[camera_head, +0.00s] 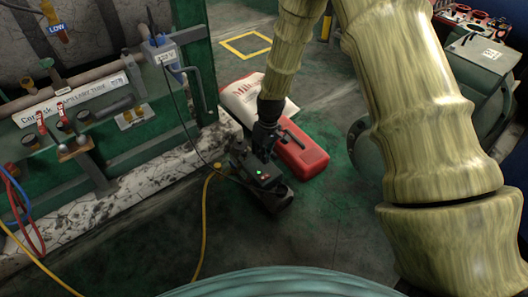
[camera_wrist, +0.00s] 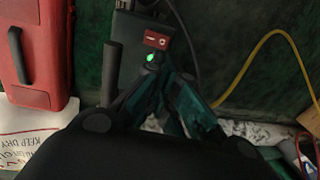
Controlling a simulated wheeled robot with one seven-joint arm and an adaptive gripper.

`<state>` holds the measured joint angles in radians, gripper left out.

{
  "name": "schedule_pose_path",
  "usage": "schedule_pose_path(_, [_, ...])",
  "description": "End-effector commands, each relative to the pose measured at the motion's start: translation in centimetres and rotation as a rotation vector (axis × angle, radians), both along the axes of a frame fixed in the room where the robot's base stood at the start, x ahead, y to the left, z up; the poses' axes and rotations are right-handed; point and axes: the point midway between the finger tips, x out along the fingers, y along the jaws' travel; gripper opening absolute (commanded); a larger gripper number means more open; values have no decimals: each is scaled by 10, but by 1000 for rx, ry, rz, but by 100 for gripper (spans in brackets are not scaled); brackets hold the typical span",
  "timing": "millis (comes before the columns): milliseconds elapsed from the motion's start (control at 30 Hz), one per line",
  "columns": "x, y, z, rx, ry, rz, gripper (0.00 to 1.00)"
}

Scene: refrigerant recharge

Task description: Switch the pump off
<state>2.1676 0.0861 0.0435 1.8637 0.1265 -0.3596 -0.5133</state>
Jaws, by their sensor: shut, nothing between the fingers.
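The pump (camera_head: 272,198) is a dark unit on the floor, near the middle of the head view. Its top shows a small green light and a reddish mark. In the wrist view the pump (camera_wrist: 132,35) has a red switch plate (camera_wrist: 157,40) with a lit green lamp (camera_wrist: 150,58) just below it. My gripper (camera_head: 262,152) points down over the pump, with its fingers shut and empty. In the wrist view my gripper's fingertips (camera_wrist: 165,78) lie close to the lamp and switch plate. I cannot tell whether they touch the pump.
A red case (camera_head: 303,153) stands close behind the pump, with a white sack (camera_head: 245,98) beyond it. A yellow hose (camera_head: 204,225) runs along the floor at left. The manifold rack (camera_head: 75,115) stands on a stone base (camera_head: 130,190). Floor in front is clear.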

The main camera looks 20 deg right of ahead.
Motion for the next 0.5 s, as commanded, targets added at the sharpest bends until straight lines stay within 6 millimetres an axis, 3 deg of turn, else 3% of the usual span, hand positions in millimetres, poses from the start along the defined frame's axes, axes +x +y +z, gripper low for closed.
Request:
schedule_pose_path(33, [-1, 1, -14, -1, 2, 0, 0])
schedule_pose_path(233, [-2, 6, -46, 0, 1, -1, 0])
schedule_pose_path(500, [-4, 10, -73, 1, 0, -1, 0])
